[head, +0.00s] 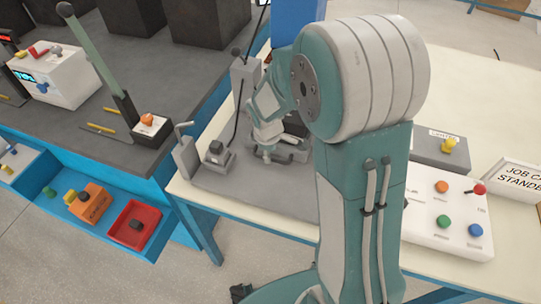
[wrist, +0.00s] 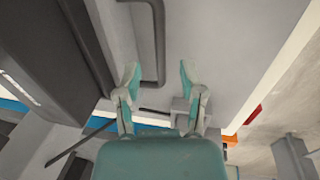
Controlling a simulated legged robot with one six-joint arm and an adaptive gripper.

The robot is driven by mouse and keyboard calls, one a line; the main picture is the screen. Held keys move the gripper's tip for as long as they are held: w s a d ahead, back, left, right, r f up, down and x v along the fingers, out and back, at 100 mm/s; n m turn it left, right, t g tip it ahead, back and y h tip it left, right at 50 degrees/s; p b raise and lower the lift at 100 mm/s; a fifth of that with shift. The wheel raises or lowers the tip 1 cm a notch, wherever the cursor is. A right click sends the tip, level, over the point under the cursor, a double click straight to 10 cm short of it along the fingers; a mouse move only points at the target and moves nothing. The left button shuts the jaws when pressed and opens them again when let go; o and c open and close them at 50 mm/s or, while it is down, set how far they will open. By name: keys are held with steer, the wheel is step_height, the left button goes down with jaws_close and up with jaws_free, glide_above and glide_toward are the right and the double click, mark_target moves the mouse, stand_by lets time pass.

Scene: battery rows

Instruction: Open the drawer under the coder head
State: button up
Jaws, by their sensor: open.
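My gripper (head: 266,152) points down over the grey base plate (head: 240,190) on the cream table, partly hidden by my arm in the head view. In the wrist view my gripper (wrist: 158,68) has its two fingers spread apart, with nothing held. A dark bent bar handle (wrist: 160,45) shows between and beyond the fingertips; I cannot tell whether they touch it. The handle also shows beside the gripper in the head view (head: 293,157). The drawer front and the coder head are mostly hidden behind my arm, so I cannot make out how far the drawer is out.
A small dark-topped grey block (head: 216,155) and an upright grey bracket (head: 186,152) stand left of the gripper. A white button panel (head: 449,222) lies right of my arm.

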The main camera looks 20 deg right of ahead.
mark_target(272, 159)
steer(key=shift+w+d+f, duration=0.15)
steer(key=shift+f, duration=0.65)
steer(key=shift+w+d+f, duration=0.1)
steer(key=shift+d+f, duration=0.05)
steer(key=shift+f, duration=0.6)
steer(key=shift+a, duration=0.1)
jaws_close()
steer(key=shift+s, duration=0.1)
